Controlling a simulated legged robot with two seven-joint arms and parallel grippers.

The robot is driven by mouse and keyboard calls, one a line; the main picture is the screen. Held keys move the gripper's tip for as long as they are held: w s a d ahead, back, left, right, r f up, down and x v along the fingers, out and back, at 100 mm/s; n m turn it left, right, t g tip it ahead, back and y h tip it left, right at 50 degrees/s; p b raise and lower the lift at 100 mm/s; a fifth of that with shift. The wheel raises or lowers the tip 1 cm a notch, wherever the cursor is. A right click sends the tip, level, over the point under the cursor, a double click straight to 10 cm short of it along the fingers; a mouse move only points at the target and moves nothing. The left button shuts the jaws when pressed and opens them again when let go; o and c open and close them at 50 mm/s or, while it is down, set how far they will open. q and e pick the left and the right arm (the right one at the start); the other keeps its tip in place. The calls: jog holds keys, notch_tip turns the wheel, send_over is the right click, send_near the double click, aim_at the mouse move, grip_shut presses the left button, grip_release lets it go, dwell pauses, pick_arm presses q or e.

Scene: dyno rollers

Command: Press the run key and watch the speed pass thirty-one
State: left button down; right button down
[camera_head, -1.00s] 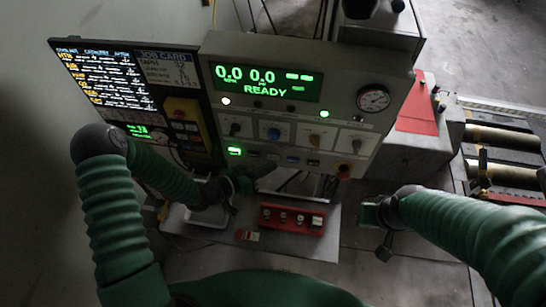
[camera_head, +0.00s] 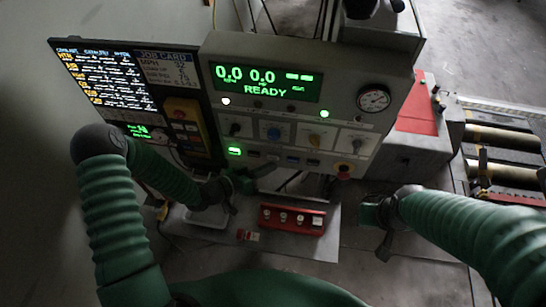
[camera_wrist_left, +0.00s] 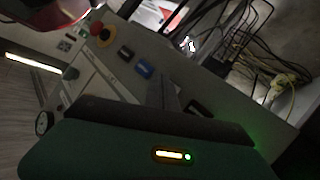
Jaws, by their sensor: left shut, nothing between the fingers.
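The control panel (camera_head: 300,100) stands ahead with a green display (camera_head: 265,82) reading 0.0, 0.0 and READY. I cannot read which key is the run key. My left gripper (camera_head: 255,180) is shut and empty, just below the panel's lower edge. My right gripper (camera_head: 371,213) is right of the red box, away from the panel.
A red emergency button (camera_head: 344,170) is at the panel's lower right corner. A round gauge (camera_head: 373,98) is above it. A red box (camera_head: 292,219) with several knobs lies on the shelf below. A screen (camera_head: 105,80) stands left; rollers (camera_head: 500,140) are far right.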

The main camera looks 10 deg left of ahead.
pick_arm(q)
jog(key=shift+w+r, duration=0.1)
jog(key=shift+w, duration=0.3)
